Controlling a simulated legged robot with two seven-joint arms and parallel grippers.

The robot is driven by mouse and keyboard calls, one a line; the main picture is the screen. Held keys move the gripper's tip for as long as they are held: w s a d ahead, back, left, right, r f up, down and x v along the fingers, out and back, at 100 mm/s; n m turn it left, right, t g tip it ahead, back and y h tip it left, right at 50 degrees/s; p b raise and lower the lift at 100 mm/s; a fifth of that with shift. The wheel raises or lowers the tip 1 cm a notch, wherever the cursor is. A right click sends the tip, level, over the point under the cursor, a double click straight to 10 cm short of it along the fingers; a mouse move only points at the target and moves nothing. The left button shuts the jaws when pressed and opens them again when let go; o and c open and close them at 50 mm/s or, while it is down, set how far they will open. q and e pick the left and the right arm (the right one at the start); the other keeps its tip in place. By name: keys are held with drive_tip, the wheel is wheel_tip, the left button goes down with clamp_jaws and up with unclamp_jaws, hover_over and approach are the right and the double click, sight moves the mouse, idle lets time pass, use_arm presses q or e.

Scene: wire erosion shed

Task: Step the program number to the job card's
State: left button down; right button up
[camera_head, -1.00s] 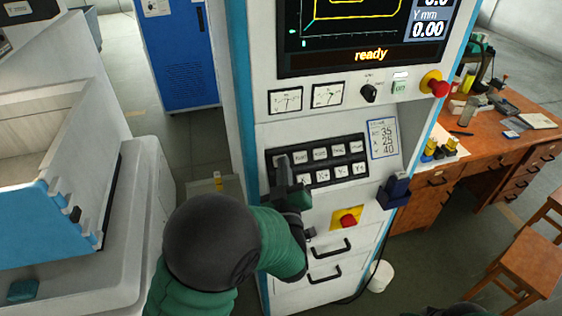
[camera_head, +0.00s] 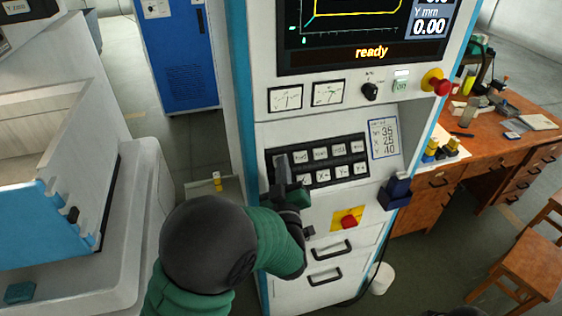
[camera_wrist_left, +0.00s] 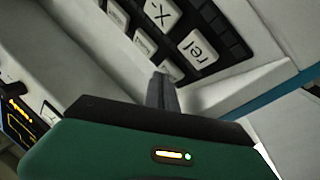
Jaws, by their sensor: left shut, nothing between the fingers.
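The machine's key panel (camera_head: 357,147) is a black block with two rows of white keys on the console front. My left gripper (camera_head: 281,160) is shut and empty, its tips in front of the panel's left end and hiding part of the keys there. Whether the tips touch a key I cannot tell. In the left wrist view the shut fingers (camera_wrist_left: 161,84) point at the keys, near a key marked "rel" (camera_wrist_left: 198,49). The job card (camera_head: 384,138), right of the keys, shows 35, 25 and 40. The screen (camera_head: 350,30) reads "ready" and Y 0.00. The program number is not readable.
A red emergency button (camera_head: 442,87) and a dark knob (camera_head: 370,91) sit above the keys. A red switch on a yellow plate (camera_head: 348,219) and drawer handles lie below. A dark blue holder (camera_head: 396,192) juts out at the right. A wooden desk (camera_head: 490,135) stands beyond.

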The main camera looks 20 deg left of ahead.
use_arm(q)
drive_tip(key=shift+w+a+f, duration=0.1)
drive_tip(key=shift+f, duration=0.05)
idle(0.5)
drive_tip(key=shift+s+d+r, duration=0.4)
drive_tip(key=shift+s+r, duration=0.1)
drive_tip(key=shift+s, duration=0.05)
drive_tip(key=shift+f+b, duration=0.1)
drive_tip(key=shift+b, duration=0.2)
drive_tip(key=shift+w+a+f+b, duration=0.15)
drive_tip(key=shift+w+f+b, duration=0.05)
drive_tip(key=shift+b, duration=0.1)
drive_tip(key=shift+w, duration=0.1)
